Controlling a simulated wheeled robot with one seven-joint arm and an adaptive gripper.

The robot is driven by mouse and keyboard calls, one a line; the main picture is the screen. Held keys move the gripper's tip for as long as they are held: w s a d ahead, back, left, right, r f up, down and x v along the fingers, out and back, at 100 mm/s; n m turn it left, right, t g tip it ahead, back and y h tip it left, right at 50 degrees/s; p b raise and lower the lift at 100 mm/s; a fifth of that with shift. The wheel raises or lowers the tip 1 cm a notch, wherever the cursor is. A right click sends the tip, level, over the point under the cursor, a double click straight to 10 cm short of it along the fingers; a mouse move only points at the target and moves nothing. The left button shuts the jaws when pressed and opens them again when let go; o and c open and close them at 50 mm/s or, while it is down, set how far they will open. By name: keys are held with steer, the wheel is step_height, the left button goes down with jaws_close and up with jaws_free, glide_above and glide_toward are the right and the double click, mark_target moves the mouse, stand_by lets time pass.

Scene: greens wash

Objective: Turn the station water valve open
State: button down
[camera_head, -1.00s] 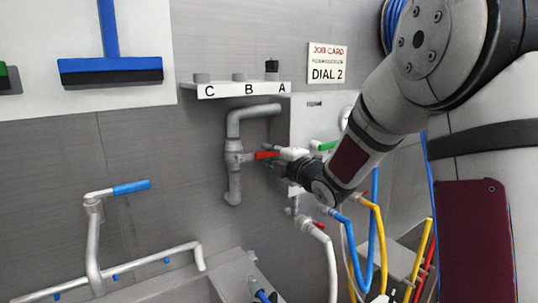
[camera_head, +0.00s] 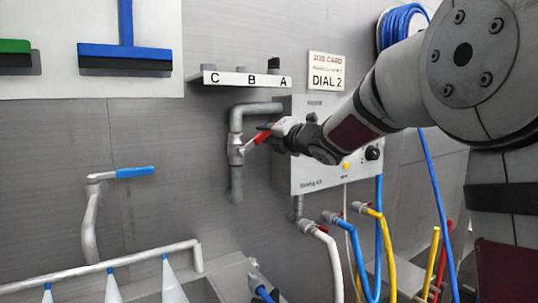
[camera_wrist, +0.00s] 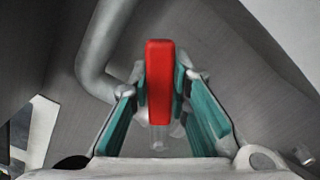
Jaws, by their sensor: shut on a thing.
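The station water valve (camera_head: 236,153) sits on a grey pipe on the wall, left of the white control box. Its red handle (camera_head: 257,139) slants up and to the right from the valve body. My gripper (camera_head: 276,132) reaches in from the right and is shut on the handle's outer end. In the wrist view the red handle (camera_wrist: 160,75) stands between the teal pads of my gripper (camera_wrist: 161,95). Part of the handle is hidden by the fingers in the head view.
The white control box (camera_head: 312,183) with a black knob is just behind and below my arm. A shelf (camera_head: 226,79) marked C, B, A is close above. A job card (camera_head: 326,71) reads DIAL 2. Blue, yellow and white hoses hang below. A blue-handled tap (camera_head: 134,172) is at left.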

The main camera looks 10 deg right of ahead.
mark_target(238, 119)
steer(key=n+b, duration=0.1)
steer(key=a+r+n+b, duration=0.1)
steer(key=n+b, duration=0.1)
steer(key=shift+s+a+r, duration=0.1)
steer(key=shift+s+a, duration=0.05)
steer(key=n+b, duration=0.1)
steer(key=a+r+n+b, duration=0.1)
steer(key=shift+s+a+n+b, duration=0.25)
steer(key=shift+s+n+b, duration=0.05)
steer(key=n, duration=0.1)
steer(key=a+b, duration=0.1)
steer(key=n+b, duration=0.1)
steer(key=shift+s+a+r+n, duration=0.25)
steer(key=shift+a+r+n, duration=0.05)
steer(key=shift+r, duration=0.1)
steer(key=shift+s+a+r+n+b, duration=0.1)
steer(key=shift+s+a+n+b, duration=0.1)
steer(key=shift+a+n+b, duration=0.45)
steer(key=shift+s+a+r+n+b, duration=0.15)
steer(key=shift+a+n+b, duration=0.2)
steer(key=shift+n, duration=0.5)
steer(key=shift+a, duration=0.1)
steer(key=c, duration=1.5)
jaws_free()
steer(key=v, duration=1.2)
